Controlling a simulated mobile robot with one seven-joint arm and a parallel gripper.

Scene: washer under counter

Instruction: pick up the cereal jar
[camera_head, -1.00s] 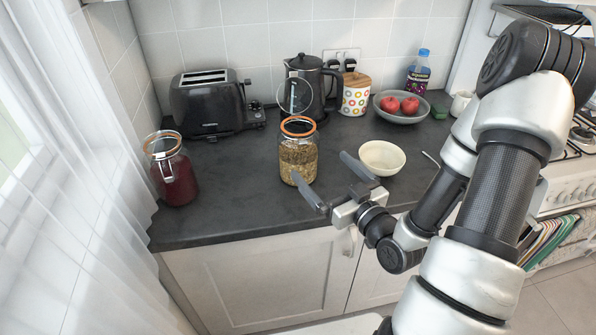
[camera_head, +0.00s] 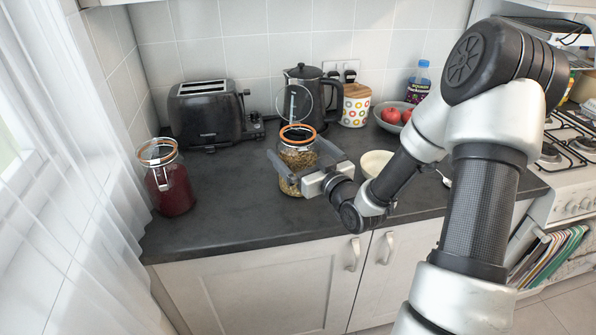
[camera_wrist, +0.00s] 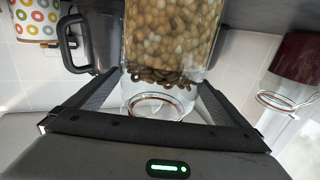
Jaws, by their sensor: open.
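The cereal jar (camera_head: 299,158) is a clear glass jar with an orange ring at its lid and brown, grainy contents. It stands upright on the dark counter. My gripper (camera_head: 294,146) is open at the jar's front, with one finger on each side of it. In the wrist view, which is upside down, the jar (camera_wrist: 168,45) sits between the two spread fingers. Whether either finger touches the glass I cannot tell. My gripper hides part of the jar's lower right side in the head view.
A jar with dark red contents (camera_head: 172,190) stands to the left. A black toaster (camera_head: 206,113), a kettle (camera_head: 305,92) and a patterned canister (camera_head: 355,106) stand behind. A cream bowl (camera_head: 376,162), partly hidden, is close on the right. The counter (camera_head: 225,210) is clear at front left.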

